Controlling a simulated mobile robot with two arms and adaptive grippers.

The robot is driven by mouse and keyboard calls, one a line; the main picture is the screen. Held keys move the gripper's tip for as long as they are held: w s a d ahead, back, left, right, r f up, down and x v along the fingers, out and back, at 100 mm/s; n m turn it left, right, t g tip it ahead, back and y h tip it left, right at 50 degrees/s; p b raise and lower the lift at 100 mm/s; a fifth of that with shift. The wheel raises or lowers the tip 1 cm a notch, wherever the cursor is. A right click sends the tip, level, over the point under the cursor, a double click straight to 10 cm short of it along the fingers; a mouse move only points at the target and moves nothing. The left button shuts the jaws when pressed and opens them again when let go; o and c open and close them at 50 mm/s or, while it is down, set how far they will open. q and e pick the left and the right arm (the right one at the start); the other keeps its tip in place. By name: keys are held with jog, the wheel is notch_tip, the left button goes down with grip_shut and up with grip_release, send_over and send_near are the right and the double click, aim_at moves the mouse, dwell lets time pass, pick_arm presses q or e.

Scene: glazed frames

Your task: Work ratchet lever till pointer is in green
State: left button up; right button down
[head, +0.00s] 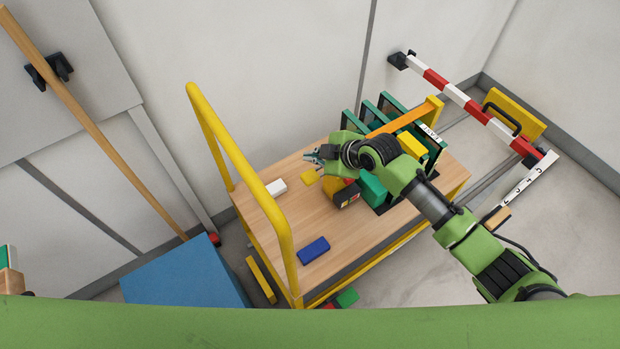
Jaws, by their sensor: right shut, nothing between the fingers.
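A wooden-decked cart (340,228) with a yellow handle carries several upright dark green glazed frames (392,100). An orange bar (392,124) runs across the frames to a yellow post (436,108) at their right. A small dark box (347,196) with red, yellow and white patches sits on the deck by the frames, partly under my right arm. I cannot make out a pointer or a green zone, nor tell which part is the ratchet lever. My right gripper (313,156) is shut and empty, above the deck's back part, left of the frames. My left gripper is not in view.
A white block (276,188), a yellow block (308,176) and a blue block (313,251) lie on the deck. The yellow handle (242,165) rises at the deck's left. A blue box (185,277) stands left of the cart. A red-and-white barrier (462,98) is at the right.

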jog(key=b, duration=0.3)
send_over(312, 177)
notch_tip(312, 177, down, 4)
jog(key=shift+f, duration=0.2)
jog(key=shift+f+b, duration=0.35)
jog(key=shift+f, duration=0.3)
jog(key=shift+f, duration=0.1)
dwell(0.4)
jog(key=shift+f, duration=0.3)
